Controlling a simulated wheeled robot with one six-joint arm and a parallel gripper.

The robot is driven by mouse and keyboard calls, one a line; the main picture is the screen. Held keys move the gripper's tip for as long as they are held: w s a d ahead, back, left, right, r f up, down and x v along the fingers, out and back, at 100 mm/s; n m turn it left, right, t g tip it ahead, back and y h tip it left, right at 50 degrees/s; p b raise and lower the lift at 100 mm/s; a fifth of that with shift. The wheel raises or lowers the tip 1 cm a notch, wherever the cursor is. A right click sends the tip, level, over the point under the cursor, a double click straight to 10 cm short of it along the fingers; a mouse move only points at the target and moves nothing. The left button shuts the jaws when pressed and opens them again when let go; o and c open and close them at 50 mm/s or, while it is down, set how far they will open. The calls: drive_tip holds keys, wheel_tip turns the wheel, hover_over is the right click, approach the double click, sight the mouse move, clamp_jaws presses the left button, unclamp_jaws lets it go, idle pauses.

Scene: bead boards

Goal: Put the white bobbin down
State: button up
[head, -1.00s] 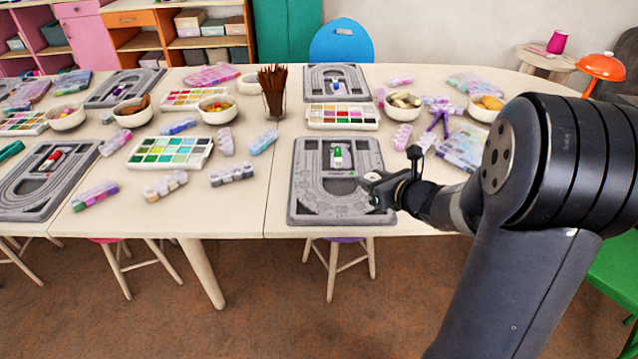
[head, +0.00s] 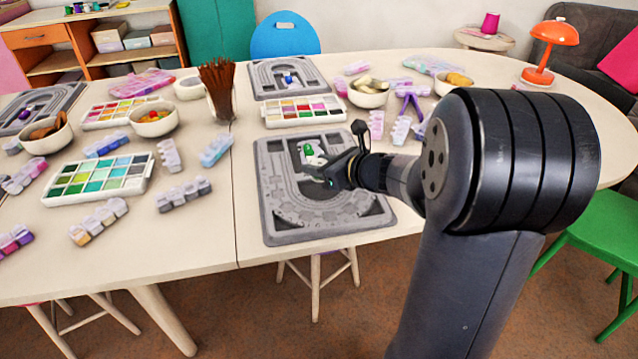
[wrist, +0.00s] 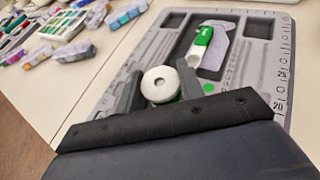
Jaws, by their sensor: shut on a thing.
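My gripper (head: 328,172) is over the grey bead board (head: 285,205) in the head view. A green and white piece (wrist: 203,38) lies in a recess of the board beyond the bobbin. In the head view my gripper hides most of the bobbin.
A bead palette (head: 304,111) and another grey board (head: 262,80) lie behind this board. Purple pliers (head: 410,100) and bead strips (head: 376,125) lie to its right. A grey bead strip (head: 184,194) lies on the table to its left. The near left of the board is bare.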

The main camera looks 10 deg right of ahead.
wheel_tip(320, 180, down, 4)
drive_tip(key=shift+f+b, duration=0.1)
drive_tip(key=shift+b, duration=0.5)
drive_tip(key=shift+f, duration=0.2)
drive_tip(key=o, duration=1)
drive_tip(key=shift+r, duration=0.1)
drive_tip(key=shift+c, duration=0.2)
